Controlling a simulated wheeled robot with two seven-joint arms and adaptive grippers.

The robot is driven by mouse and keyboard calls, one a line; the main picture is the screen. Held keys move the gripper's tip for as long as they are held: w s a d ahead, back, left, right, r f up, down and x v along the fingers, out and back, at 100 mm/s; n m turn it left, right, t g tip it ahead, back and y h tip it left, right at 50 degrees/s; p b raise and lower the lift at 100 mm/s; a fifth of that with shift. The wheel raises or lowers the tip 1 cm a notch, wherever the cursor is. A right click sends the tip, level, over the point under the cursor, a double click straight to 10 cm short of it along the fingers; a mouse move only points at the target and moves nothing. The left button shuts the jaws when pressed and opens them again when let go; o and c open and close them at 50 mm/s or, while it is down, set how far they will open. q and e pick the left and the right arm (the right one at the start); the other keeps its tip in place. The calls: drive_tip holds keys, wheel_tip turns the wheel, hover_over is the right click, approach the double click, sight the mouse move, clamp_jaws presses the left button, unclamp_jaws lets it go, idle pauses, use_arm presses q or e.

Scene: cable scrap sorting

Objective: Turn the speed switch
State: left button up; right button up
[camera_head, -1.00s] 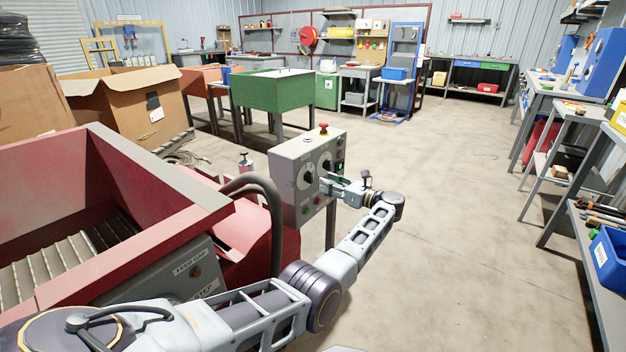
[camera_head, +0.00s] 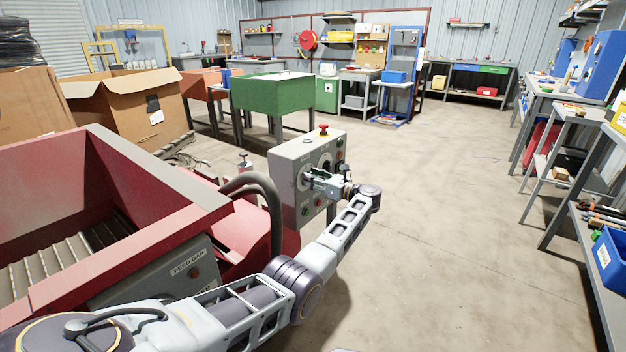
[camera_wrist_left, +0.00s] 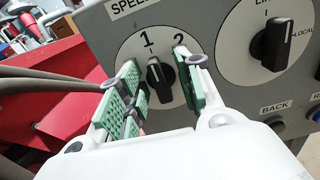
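The speed switch (camera_wrist_left: 160,82) is a black knob on a white dial marked 1 and 2, on the grey control box (camera_head: 290,206). In the left wrist view its pointer is turned towards the 1. My left gripper (camera_wrist_left: 160,76) is open, with one green-padded finger on each side of the knob. The left finger is close to the knob, and a gap shows on the right; contact cannot be told. In the head view my left gripper (camera_head: 312,180) is at the box's front and covers most of the dial. My right gripper is not in view.
A second black knob (camera_wrist_left: 272,44), with a LOCAL mark, is right of the speed dial. A red emergency button (camera_head: 323,130) tops the box. The red machine hopper (camera_head: 160,190) and thick grey hoses (camera_head: 262,190) are to the left. The floor to the right is clear.

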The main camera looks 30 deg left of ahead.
use_arm(q)
clamp_jaws()
drive_tip(key=shift+m, duration=0.5)
drive_tip(key=shift+w+f+m+p, duration=0.15)
drive_tip(key=shift+m+p, duration=0.25)
drive_tip(key=shift+m, duration=2.45)
drive_tip(key=shift+w+f+m+p, duration=0.1)
drive_tip(key=shift+m+p, duration=0.25)
drive_tip(key=shift+m, duration=2.45)
drive_tip(key=shift+w+f+m+p, duration=0.15)
drive_tip(key=shift+m+p, duration=0.25)
drive_tip(key=shift+m, duration=2.45)
drive_tip(key=shift+s, duration=0.1)
unclamp_jaws()
